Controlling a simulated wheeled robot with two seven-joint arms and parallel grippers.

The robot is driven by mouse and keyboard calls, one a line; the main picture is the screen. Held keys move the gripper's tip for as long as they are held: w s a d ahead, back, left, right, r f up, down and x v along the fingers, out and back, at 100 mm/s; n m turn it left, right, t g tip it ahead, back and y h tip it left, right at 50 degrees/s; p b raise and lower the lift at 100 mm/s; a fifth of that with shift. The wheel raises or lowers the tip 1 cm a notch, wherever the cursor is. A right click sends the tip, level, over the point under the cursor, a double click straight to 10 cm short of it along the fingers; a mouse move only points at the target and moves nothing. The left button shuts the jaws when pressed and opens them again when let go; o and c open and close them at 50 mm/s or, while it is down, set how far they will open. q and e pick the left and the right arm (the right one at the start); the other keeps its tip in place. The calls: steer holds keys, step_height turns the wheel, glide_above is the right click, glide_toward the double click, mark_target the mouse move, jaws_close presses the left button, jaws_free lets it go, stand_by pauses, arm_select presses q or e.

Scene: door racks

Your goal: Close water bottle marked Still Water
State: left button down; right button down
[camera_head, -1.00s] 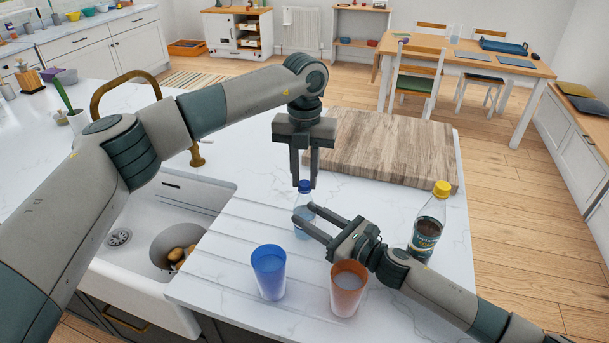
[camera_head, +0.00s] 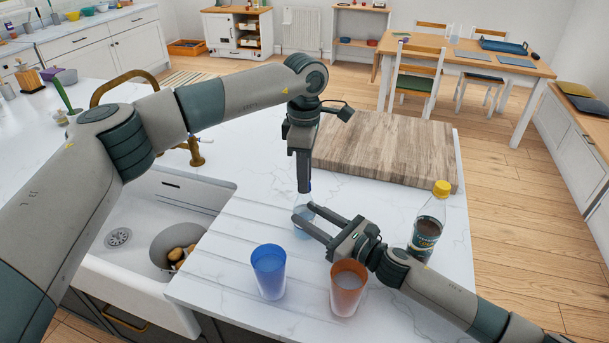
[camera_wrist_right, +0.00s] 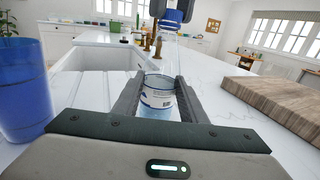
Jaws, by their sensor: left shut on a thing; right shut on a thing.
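The clear water bottle (camera_head: 303,218) with a white label stands upright on the counter. It also shows in the right wrist view (camera_wrist_right: 157,98), where the label text is too small to read. My right gripper (camera_head: 305,221) is shut around the bottle's body from the side. My left gripper (camera_head: 304,187) points down from above, shut on the blue cap (camera_wrist_right: 172,17). The cap is at the top of the bottle's neck; how far it is screwed on cannot be told. In the head view the left fingers mostly hide the cap.
A blue cup (camera_head: 269,272) and an orange cup (camera_head: 347,288) stand in front of the bottle. A dark-labelled bottle with a yellow cap (camera_head: 428,222) stands at right. A wooden board (camera_head: 385,150) lies behind; the sink (camera_head: 130,235) is at left.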

arm_select(q)
steer(key=shift+m, duration=1.1)
steer(key=c, duration=1.4)
jaws_free()
steer(key=shift+r, duration=0.1)
step_height(320, 180, up, 12)
arm_select(e)
steer(key=c, duration=1)
jaws_free()
steer(key=shift+d, duration=0.1)
